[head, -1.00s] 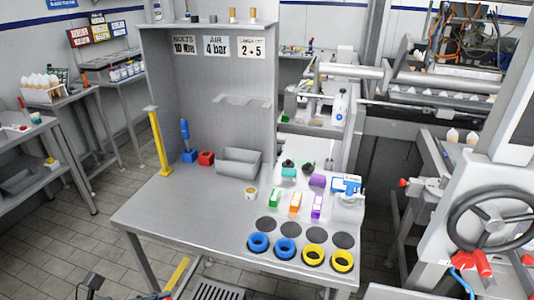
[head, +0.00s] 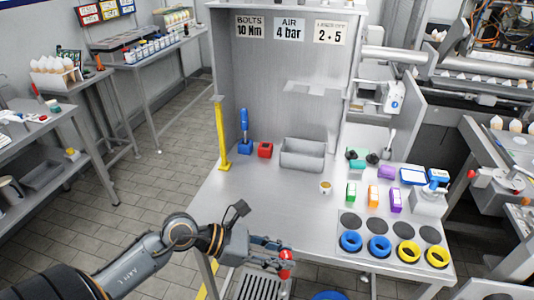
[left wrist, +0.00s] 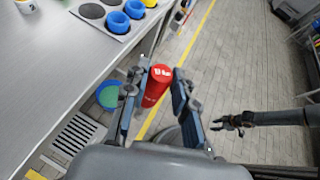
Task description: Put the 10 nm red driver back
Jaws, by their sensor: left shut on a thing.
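The red driver (head: 286,263) is in my left gripper (head: 272,258), low in front of the bench's front edge in the head view. In the left wrist view the red driver (left wrist: 156,84) stands between the two fingers of my left gripper (left wrist: 156,90), its marked red end toward the camera. The red holder block (head: 265,150) on the bench has nothing standing in it. The blue driver (head: 244,124) stands upright in the blue block (head: 245,148) beside it. My right gripper (left wrist: 232,122) shows small at the right in the left wrist view, its fingers apart.
A yellow post (head: 221,135) stands left of the blocks. A grey bin (head: 303,155) and a small cup (head: 326,187) sit to their right. Blue and yellow rings (head: 379,248) lie at the bench's right front. The left front of the bench top (head: 255,205) is clear.

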